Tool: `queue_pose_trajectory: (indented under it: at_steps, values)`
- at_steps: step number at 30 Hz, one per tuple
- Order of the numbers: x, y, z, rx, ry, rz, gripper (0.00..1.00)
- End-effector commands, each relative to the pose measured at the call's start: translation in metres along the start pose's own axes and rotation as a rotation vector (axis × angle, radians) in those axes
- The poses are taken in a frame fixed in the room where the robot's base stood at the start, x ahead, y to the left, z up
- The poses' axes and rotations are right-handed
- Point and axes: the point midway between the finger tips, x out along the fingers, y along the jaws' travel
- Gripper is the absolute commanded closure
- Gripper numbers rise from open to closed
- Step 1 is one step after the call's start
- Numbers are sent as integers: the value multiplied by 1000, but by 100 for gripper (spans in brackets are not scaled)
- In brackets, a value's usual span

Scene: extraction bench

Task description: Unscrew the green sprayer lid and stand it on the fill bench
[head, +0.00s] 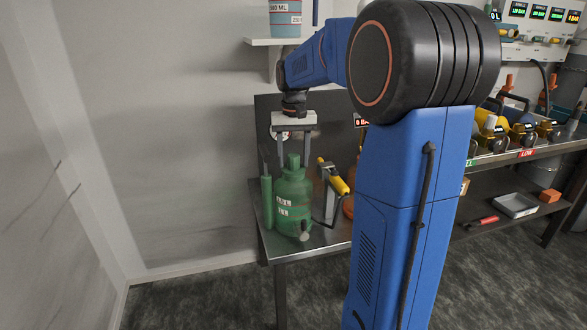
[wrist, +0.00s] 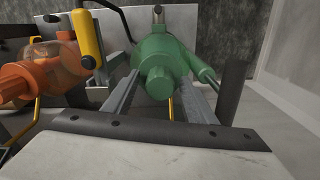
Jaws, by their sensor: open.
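The green sprayer (head: 291,203) stands upright on the metal fill bench (head: 318,240). Its green lid (head: 293,161) is on top of the bottle neck. My gripper (head: 295,150) points down over the sprayer, with its fingers spread to either side above the lid. In the wrist view the lid (wrist: 160,84) lies between the two fingers, with a gap on both sides, and the gripper is open and empty. The green sprayer body (wrist: 165,48) shows beyond it. A green wand or tube (head: 267,200) stands at the sprayer's left side.
An orange sprayer with a clear part (wrist: 50,65) stands beside the green one, mostly hidden by my arm in the head view. A yellow-handled tool (head: 333,178) stands close to the green sprayer's right. A shelf (head: 268,41) with a blue measuring cup (head: 285,20) is above.

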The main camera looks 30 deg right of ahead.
Motion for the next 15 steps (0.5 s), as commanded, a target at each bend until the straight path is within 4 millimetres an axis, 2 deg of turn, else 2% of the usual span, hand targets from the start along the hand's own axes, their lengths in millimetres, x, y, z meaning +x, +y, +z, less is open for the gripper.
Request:
queue_pose_trajectory:
  at_steps: [15]
  values:
    - [0, 0, 0, 520, 0, 0, 48]
